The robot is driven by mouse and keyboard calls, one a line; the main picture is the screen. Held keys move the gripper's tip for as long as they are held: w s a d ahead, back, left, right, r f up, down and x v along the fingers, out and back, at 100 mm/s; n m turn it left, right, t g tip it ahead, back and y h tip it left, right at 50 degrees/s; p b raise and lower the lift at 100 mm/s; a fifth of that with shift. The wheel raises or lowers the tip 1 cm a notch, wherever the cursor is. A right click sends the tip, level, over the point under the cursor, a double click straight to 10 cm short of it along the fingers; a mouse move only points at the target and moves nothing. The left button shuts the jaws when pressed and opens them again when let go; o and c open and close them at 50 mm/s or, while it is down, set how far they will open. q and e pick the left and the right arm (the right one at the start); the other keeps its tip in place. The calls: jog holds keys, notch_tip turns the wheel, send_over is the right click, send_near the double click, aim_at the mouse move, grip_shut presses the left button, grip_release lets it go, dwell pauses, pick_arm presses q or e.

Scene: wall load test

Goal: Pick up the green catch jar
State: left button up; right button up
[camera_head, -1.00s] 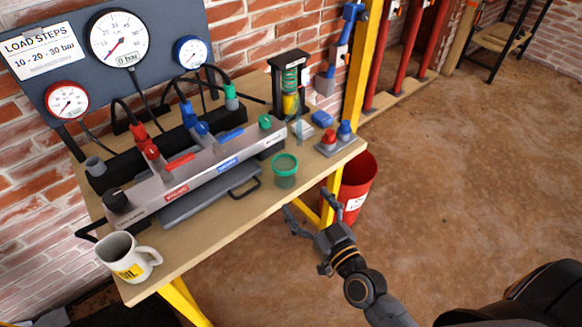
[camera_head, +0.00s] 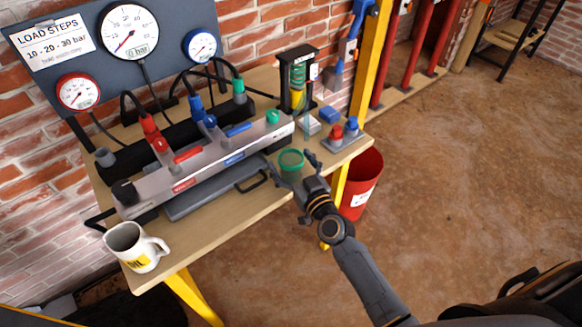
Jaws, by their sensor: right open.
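The green catch jar (camera_head: 291,159) is a small see-through cup with a green rim. It stands upright near the front edge of the wooden bench, right of the grey manifold. My right gripper (camera_head: 291,166) is open at the jar, with one finger on the jar's left and the other on its right. The fingers and palm hide part of the jar's lower body. I cannot tell whether the fingers touch it. My left gripper is not in view.
The manifold (camera_head: 215,161) with colored levers and hoses lies behind and left of the jar. A white mug (camera_head: 135,247) stands at the bench's (camera_head: 217,223) left end. Red and blue caps (camera_head: 344,134) sit right. A red bucket (camera_head: 361,185) stands on the floor.

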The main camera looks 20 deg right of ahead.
jog(key=c, duration=1.1)
jog(key=shift+c, duration=1)
jog(key=shift+r, duration=0.1)
